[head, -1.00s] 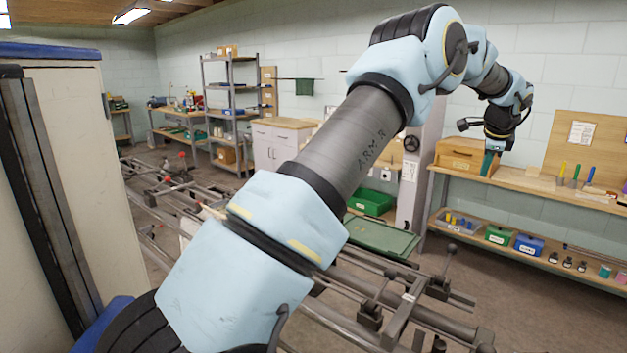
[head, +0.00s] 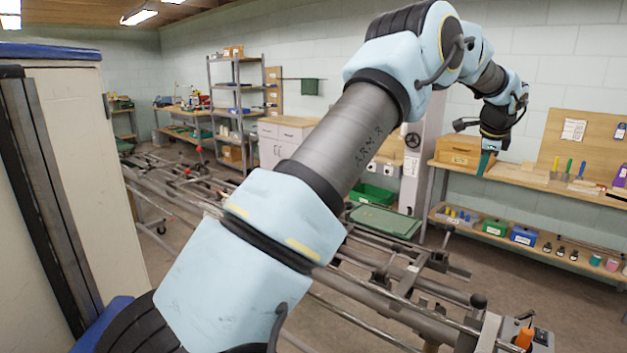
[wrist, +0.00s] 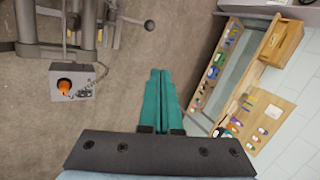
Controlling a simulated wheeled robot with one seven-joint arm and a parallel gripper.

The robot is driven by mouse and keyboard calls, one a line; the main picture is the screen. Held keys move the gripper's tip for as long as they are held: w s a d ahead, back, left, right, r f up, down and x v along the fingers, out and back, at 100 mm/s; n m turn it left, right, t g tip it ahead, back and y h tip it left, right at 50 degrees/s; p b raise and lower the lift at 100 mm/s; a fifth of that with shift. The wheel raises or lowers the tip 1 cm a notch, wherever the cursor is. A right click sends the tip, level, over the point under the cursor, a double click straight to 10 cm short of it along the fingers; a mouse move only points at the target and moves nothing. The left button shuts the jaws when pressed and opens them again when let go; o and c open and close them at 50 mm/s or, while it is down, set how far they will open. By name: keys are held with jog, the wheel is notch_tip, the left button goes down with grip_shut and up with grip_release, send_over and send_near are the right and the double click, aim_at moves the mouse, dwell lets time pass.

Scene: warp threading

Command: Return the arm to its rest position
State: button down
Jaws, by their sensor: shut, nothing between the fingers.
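My gripper (head: 487,163) hangs at the end of my raised, bent arm, at the upper right in the head view, in front of the wall bench. Its teal fingers point down. In the wrist view my gripper (wrist: 160,90) shows its teal fingers together, with nothing between them. Below the fingers in that view is bare grey floor. The fingers look clear of the bench and of the metal frame.
A long metal machine frame (head: 400,300) runs across the floor. A grey box with an orange knob (wrist: 72,82) is beside it. A wooden bench (head: 530,178) stands along the wall. A tall cabinet (head: 105,150) is close on the left. Open floor lies between frame and bench.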

jog(key=a+f+n+g+y, duration=0.2)
jog(key=a+n, duration=0.6)
jog(key=a, duration=1.6)
jog(key=s+a+f+n, duration=0.2)
jog(key=s+a+n, duration=0.15)
jog(key=a, duration=0.45)
jog(key=s+a+f+n, duration=0.1)
jog(key=s+a+n, duration=0.2)
jog(key=s+a, duration=0.3)
jog(key=s+a+f+n+g, duration=0.1)
jog(key=s+a+f+n, duration=0.1)
jog(key=s+a+n, duration=0.35)
jog(key=s+a+f+n, duration=0.2)
jog(key=s+a+f, duration=0.1)
jog(key=s+a, duration=0.55)
notch_tip(320, 180, down, 10)
jog(key=s+d+g+b, duration=0.1)
jog(key=b, duration=0.9)
jog(key=shift+s, duration=0.15)
